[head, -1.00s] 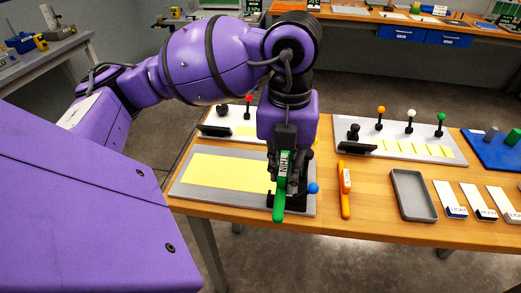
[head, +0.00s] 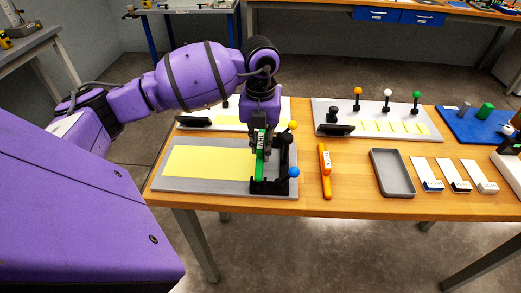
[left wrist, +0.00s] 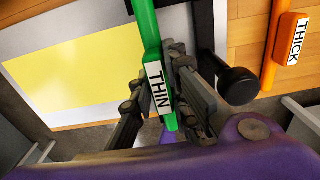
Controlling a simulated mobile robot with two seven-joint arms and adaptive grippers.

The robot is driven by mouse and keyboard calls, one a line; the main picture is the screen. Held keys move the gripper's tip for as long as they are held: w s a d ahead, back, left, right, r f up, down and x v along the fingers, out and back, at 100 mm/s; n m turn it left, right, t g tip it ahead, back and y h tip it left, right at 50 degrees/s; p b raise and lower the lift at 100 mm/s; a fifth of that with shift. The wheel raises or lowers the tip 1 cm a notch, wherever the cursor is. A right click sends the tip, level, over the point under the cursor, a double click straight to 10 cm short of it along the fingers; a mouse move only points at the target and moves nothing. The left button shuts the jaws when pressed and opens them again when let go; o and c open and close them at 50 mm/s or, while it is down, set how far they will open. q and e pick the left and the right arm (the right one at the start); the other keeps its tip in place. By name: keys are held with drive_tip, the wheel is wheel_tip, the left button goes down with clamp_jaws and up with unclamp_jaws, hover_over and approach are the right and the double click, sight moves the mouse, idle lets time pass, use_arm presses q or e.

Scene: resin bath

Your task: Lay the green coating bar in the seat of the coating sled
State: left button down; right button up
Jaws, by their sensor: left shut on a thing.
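The green coating bar (head: 260,172), labelled THIN, is held in my left gripper (head: 260,150). Its near end points toward the table's front edge in the head view. In the left wrist view the bar (left wrist: 148,30) runs up from between the fingers (left wrist: 163,108), which are shut on it. The coating sled (head: 270,187) is a black frame with a blue and a yellow knob, at the right end of a grey board. The bar is over the sled, along its left part. The gripper hides part of the seat; I cannot tell whether the bar touches it.
The grey board (head: 170,183) carries a yellow sheet (head: 205,163). An orange bar (head: 325,178), labelled THICK, lies to the right of the sled. Beyond it are a grey tray (head: 391,187) and several white labelled blocks. Racks with knobbed pegs (head: 388,100) stand behind.

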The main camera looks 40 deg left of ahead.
sight(260, 141)
use_arm(q)
drive_tip(key=shift+f, duration=1.1)
drive_tip(key=shift+f, duration=0.2)
drive_tip(key=c, duration=1.7)
unclamp_jaws()
drive_tip(key=shift+r, duration=0.1)
wheel_tip(260, 141, up, 12)
drive_tip(key=shift+s+r, duration=0.1)
